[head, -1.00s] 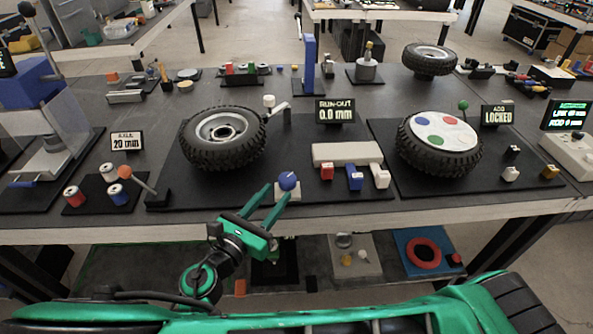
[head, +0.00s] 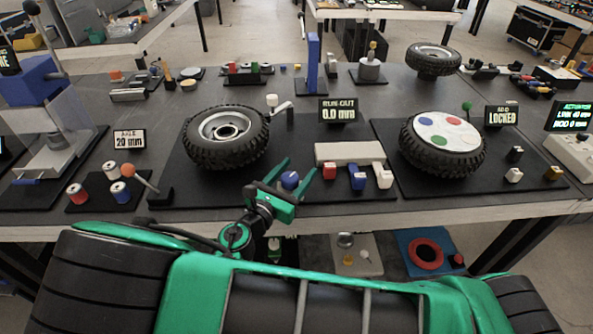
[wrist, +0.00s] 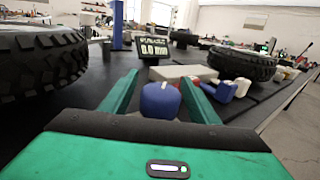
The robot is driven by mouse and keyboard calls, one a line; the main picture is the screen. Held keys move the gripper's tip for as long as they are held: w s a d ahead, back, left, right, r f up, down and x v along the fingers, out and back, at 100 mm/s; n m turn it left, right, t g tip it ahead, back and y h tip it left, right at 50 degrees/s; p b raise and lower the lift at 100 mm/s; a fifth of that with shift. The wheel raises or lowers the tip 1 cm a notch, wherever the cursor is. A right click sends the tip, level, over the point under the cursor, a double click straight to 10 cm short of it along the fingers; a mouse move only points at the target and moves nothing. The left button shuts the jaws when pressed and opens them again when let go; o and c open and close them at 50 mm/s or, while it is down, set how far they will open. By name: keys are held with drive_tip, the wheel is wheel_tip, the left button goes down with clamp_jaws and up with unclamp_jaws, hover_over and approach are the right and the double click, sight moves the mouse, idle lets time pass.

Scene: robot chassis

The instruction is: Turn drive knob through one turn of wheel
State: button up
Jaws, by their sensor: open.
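The drive knob is a blue rounded knob (head: 290,180) at the front of the black plate, beside the left tyre wheel (head: 226,137). In the wrist view the knob (wrist: 160,101) stands between the fingers, with a gap on both sides. My green gripper (head: 294,172) is open at the table's front edge, its fingers on either side of the knob; no contact shows. The wheel lies flat on its mount, and the tyre (wrist: 38,65) also shows at the left of the wrist view. The run-out display (head: 338,110) reads 0.0 mm.
A grey block (head: 350,152) with red, blue and white pieces stands right of the knob. A lever with an orange ball (head: 142,174) is to the left. A second wheel (head: 442,143) with a white disc and a LOCKED sign (head: 501,116) is further right.

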drive_tip(key=shift+w+d, duration=0.1)
drive_tip(key=shift+w, duration=0.1)
drive_tip(key=c, duration=1)
drive_tip(key=shift+n+y, duration=0.3)
drive_tip(key=shift+y, duration=0.1)
drive_tip(key=n+t+y, duration=0.1)
drive_tip(key=y, duration=0.1)
drive_tip(key=a+n+t+y, duration=0.1)
drive_tip(key=n+y, duration=0.1)
drive_tip(key=n+t+y, duration=0.1)
drive_tip(key=y, duration=0.1)
drive_tip(key=shift+w+a+n+y, duration=0.25)
drive_tip(key=shift+w+n+y, duration=0.05)
drive_tip(key=shift+y, duration=0.1)
drive_tip(key=shift+a+n+y, duration=0.2)
drive_tip(key=shift+n+y, duration=0.35)
drive_tip(key=shift+y, duration=0.35)
drive_tip(key=shift+a+n+y, duration=0.25)
drive_tip(key=shift+n+y, duration=0.35)
drive_tip(key=shift+y, duration=0.3)
drive_tip(key=shift+a+n+y, duration=0.2)
drive_tip(key=shift+n+y, duration=0.35)
drive_tip(key=shift+y, duration=0.35)
drive_tip(key=shift+a+n+y, duration=0.15)
drive_tip(key=shift+n+y, duration=0.15)
drive_tip(key=shift+y, duration=0.1)
